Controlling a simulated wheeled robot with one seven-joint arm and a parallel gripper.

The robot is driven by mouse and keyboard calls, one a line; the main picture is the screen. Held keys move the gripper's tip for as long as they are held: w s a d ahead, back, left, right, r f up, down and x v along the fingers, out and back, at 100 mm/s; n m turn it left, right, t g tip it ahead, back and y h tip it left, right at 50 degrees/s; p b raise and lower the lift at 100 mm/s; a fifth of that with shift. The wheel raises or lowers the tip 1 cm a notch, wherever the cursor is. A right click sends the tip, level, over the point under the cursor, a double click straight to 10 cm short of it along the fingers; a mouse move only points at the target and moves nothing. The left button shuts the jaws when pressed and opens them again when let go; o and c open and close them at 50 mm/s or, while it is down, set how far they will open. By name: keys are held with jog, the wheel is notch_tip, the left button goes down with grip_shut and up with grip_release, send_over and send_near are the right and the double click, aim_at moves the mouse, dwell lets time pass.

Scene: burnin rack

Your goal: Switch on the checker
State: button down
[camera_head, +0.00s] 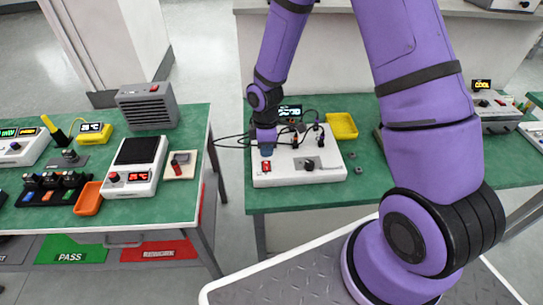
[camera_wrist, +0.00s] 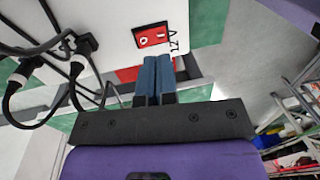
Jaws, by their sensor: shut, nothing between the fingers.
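A white box (camera_head: 300,172) with cables, a black knob (camera_head: 309,164) and a red switch (camera_head: 266,165) on its left front stands on the middle green table. I cannot tell for sure that it is the checker. A small dark display (camera_head: 290,112) behind it shows lit digits. In the wrist view a red switch (camera_wrist: 152,37) sits on the white panel (camera_wrist: 120,20), beside a printed "12 V". My gripper (camera_head: 266,150) is above the box's left part. Its blue fingers are together and empty, and in the wrist view the fingertips (camera_wrist: 158,60) lie just below the switch. The switch's position is unclear.
Black cables with plugs (camera_wrist: 78,55) run close to the gripper's left in the wrist view. A yellow tray (camera_head: 341,126) is right of the box. A left table holds a white unit (camera_head: 134,168), a grey box (camera_head: 147,106) and an orange tray (camera_head: 88,199).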

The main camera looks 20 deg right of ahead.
notch_tip(320, 180, up, 9)
jog(key=s, duration=0.1)
jog(key=shift+a+r, duration=0.15)
jog(key=shift+a, duration=0.05)
dwell(0.5)
notch_tip(320, 180, up, 19)
jog(key=m+t+h, duration=0.1)
jog(key=m+t, duration=0.2)
jog(key=m, duration=0.4)
send_over(267, 169)
jog(key=s+d, duration=0.5)
jog(key=s, duration=0.1)
jog(key=s+d+r+m+t, duration=0.1)
jog(key=s+d+r+m, duration=0.1)
jog(key=s+r, duration=0.3)
jog(key=s+d+r+m+t, duration=0.1)
jog(key=s+r+m, duration=0.4)
jog(key=s, duration=0.5)
jog(key=shift+s+d+r+t+y, duration=0.15)
jog(key=shift+d+r+t+y, duration=0.2)
jog(key=shift+t, duration=0.45)
